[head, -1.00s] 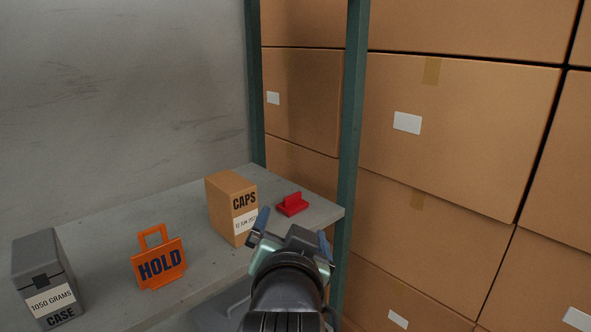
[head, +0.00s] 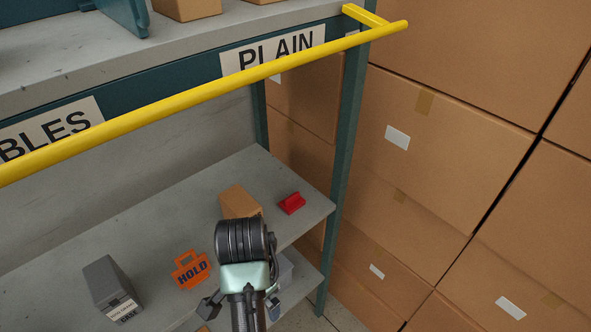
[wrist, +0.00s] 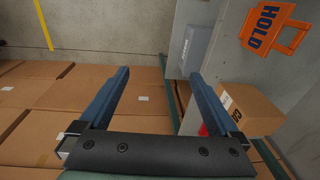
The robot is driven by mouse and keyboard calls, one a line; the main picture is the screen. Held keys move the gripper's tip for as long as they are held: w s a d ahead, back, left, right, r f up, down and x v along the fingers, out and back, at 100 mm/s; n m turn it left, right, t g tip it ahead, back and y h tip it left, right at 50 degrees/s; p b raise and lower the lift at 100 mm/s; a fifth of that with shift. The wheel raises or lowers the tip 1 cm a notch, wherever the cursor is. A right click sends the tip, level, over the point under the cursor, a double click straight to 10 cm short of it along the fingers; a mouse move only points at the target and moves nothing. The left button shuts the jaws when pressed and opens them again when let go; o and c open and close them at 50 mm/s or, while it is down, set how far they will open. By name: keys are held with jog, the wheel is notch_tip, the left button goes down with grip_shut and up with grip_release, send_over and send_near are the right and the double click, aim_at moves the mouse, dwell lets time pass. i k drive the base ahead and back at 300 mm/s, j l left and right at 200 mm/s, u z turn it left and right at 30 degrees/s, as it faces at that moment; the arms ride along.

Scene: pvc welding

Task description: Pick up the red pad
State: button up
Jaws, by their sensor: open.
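The red pad (head: 291,203) lies on the lower grey shelf near its right end, with a raised grip on top. It is right of the cardboard CAPS box (head: 236,200). In the wrist view only a small red patch (wrist: 203,130) shows, mostly hidden behind my right finger, next to the CAPS box (wrist: 252,108). My gripper (wrist: 159,76) is open, with two blue fingers apart and nothing between them.
An orange HOLD sign (head: 191,270) and a grey case (head: 110,290) stand left on the same shelf. A yellow rail (head: 210,103) runs along the upper shelf's front. A green post (head: 343,150) stands right of the pad. Stacked cartons (head: 440,150) fill the right.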

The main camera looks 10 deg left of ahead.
aim_at(292, 204)
jog(key=i, duration=1.2)
